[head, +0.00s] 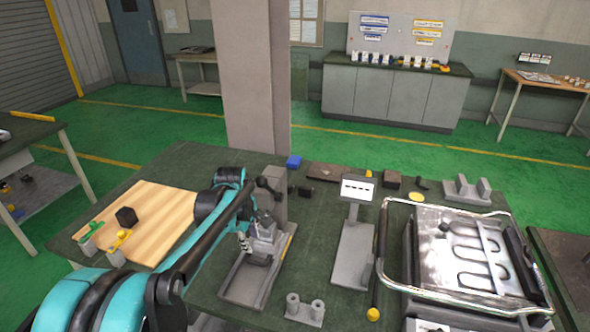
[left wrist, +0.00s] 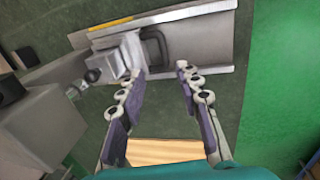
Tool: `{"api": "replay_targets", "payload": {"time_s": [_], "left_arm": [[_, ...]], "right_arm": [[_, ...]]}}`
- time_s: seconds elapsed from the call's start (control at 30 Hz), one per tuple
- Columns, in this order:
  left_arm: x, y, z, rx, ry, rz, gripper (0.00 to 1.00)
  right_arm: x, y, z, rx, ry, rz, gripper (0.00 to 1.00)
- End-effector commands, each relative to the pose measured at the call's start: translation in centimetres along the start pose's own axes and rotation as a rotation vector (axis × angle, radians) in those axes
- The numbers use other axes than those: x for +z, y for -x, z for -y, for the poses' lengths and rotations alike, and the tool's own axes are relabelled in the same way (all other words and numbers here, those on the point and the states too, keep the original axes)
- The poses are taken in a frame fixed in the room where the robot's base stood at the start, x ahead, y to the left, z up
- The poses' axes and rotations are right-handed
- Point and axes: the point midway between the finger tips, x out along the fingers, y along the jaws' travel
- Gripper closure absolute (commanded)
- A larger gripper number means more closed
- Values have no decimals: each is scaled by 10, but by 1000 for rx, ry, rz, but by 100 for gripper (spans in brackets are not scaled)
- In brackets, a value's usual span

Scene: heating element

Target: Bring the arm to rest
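My left arm, teal and black, reaches in from the lower left of the head view over the workbench (head: 330,190). Its gripper (head: 245,240) is partly hidden by the arm, beside a grey fixture (head: 240,287). In the left wrist view the gripper (left wrist: 160,74) is open, with nothing between its fingers. The grey fixture (left wrist: 205,45) with a dark handle lies beyond the fingertips, apart from them as far as I can tell. The dark serpentine heating element (head: 470,255) lies on a shiny metal plate at the right. My right gripper is not in view.
A wooden board (head: 160,215) with a black cube (head: 126,216) lies at the left.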

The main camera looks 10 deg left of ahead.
Motion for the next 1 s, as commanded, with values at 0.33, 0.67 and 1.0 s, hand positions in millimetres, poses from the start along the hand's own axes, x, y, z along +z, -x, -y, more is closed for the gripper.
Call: {"api": "replay_targets", "payload": {"time_s": [0.33, 0.67, 1.0], "left_arm": [[38, 45, 55, 103, -405, -50, 66], [86, 66, 154, 249, -1087, -212, 66], [103, 52, 204, 302, -1459, -347, 66]], "right_arm": [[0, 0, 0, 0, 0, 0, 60], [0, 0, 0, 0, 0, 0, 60], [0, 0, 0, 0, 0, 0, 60]]}}
